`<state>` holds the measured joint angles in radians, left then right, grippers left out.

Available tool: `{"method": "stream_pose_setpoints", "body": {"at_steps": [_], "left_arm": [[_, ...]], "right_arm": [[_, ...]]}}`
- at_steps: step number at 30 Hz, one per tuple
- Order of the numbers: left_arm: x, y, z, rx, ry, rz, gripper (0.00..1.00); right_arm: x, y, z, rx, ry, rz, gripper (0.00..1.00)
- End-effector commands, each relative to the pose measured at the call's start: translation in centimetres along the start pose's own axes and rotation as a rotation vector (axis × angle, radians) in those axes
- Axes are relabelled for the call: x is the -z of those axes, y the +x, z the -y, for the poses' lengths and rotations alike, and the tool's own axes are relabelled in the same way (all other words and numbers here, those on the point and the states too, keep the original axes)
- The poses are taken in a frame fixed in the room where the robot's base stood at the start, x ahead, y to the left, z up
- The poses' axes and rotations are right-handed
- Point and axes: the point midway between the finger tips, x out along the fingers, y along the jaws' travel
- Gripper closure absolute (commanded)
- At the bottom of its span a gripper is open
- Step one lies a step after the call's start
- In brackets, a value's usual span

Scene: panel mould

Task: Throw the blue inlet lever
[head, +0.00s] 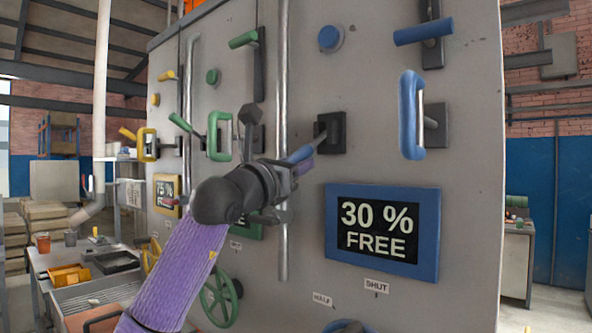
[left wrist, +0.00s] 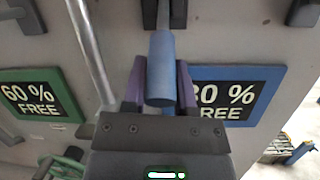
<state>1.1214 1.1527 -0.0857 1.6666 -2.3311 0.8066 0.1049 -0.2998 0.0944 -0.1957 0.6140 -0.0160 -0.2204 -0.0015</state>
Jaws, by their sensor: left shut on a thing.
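A blue lever (head: 300,154) sticks out from a black mount (head: 331,132) on the grey panel, above the blue-framed display. My left gripper (head: 297,168) is shut on its handle, and the gripper hides part of it in the head view. In the left wrist view the lever's blue round handle (left wrist: 161,70) lies between the two purple fingers, its end toward the camera. A second blue lever (head: 423,31) sits higher, at the panel's top right. No label naming either lever can be read. My right gripper is not in view.
A blue-framed display (head: 332,240) reads "30 % FREE". A blue pull handle (head: 411,115) stands out to the right of the held lever. A vertical metal pipe (head: 283,90) runs close behind my gripper. Green and yellow controls and a green handwheel (head: 221,296) lie to the left.

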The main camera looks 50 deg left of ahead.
Motion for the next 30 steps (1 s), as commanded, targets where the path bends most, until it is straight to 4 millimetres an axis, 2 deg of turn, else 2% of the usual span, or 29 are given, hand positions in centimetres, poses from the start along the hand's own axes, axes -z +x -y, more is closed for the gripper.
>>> {"method": "stream_pose_setpoints", "body": {"at_steps": [8, 9, 13, 23, 30], "left_arm": [[0.2, 0.1, 0.1, 0.002, 0.000, -0.005, 1.00], [0.2, 0.1, 0.1, 0.002, 0.000, -0.005, 0.59], [0.1, 0.0, 0.1, 0.002, 0.000, -0.003, 0.31], [0.3, -0.5, 0.0, 0.000, 0.002, -0.001, 0.30], [1.1, -6.4, 0.2, -0.001, 0.006, -0.003, 0.30]], "right_arm": [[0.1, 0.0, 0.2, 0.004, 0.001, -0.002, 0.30], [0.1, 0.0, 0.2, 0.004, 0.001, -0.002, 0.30], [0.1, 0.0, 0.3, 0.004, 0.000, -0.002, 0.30], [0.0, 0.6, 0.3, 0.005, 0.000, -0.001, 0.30], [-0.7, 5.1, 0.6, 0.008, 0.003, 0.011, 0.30]]}}
